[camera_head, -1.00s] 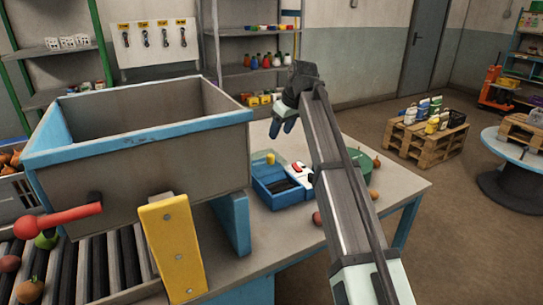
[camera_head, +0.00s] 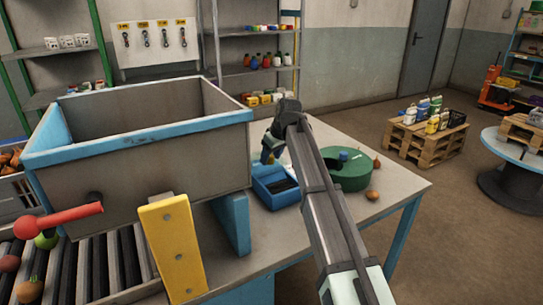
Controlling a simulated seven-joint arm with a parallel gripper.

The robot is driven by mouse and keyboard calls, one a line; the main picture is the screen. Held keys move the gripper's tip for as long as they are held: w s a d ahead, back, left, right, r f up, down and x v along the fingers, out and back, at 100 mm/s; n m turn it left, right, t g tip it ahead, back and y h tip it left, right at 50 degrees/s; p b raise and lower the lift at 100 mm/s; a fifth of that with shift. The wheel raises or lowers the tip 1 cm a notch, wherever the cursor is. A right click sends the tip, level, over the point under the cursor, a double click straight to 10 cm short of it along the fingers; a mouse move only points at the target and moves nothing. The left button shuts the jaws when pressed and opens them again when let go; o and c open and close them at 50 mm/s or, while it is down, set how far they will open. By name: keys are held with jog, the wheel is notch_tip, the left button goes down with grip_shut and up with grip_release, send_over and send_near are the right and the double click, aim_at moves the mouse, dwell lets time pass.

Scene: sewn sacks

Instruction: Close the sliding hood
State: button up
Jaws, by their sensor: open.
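A big grey box with a blue rim (camera_head: 140,140) stands over the roller bed at the left; its top is open. A red handle (camera_head: 62,219) sticks out from its front side. I cannot tell for sure which part is the sliding hood. My gripper (camera_head: 268,156) is right of the grey box, above the far part of the table, apart from the box. It is small and partly hidden by my own arm; its jaws are open, and I see nothing held.
A blue tray (camera_head: 275,190) and a green round container (camera_head: 350,176) stand on the table (camera_head: 404,186), with an onion (camera_head: 372,195) near the right edge. A yellow bracket (camera_head: 171,250) stands in front of the box. Rollers (camera_head: 100,265) run below, with a few vegetables at the left.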

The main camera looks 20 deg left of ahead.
jog(key=shift+c, duration=0.2)
grip_shut()
dwell(0.3)
